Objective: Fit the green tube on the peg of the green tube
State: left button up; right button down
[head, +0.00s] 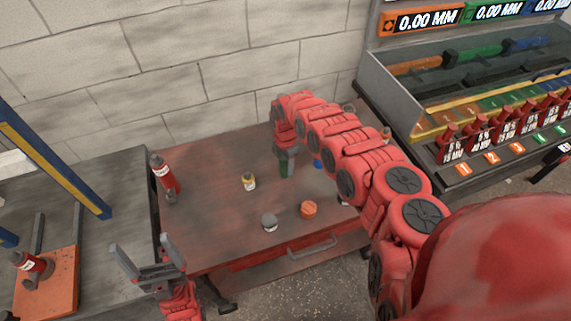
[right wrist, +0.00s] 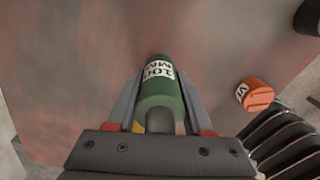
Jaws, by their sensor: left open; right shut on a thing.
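The green tube (head: 284,168) is below my right gripper (head: 286,150) over the red table in the head view. In the right wrist view the green tube (right wrist: 160,95), with a white label reading "100 MM", sits between the two fingers of my right gripper (right wrist: 160,108), which is shut on it. The tube looks about upright; I cannot tell whether its lower end touches the table. My left gripper (head: 142,262) is open and empty at the table's left front corner. I cannot make out which peg is the green tube's.
The red table (head: 235,225) also carries a red bottle (head: 164,174), a small yellow-labelled jar (head: 248,182), a grey piece (head: 269,222) and an orange cylinder (head: 308,209). A blue piece (head: 317,164) is partly behind my right arm. A glass-fronted machine (head: 470,75) stands at right.

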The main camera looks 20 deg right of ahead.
jog(key=shift+f, duration=0.25)
jog(key=shift+c, duration=1.1)
grip_release()
jog(key=shift+r, duration=0.1)
notch_tip(320, 180, up, 16)
jog(key=shift+w+f+b, duration=0.1)
jog(key=shift+f+b, duration=0.1)
jog(key=shift+b, duration=0.95)
jog(key=shift+r, duration=0.85)
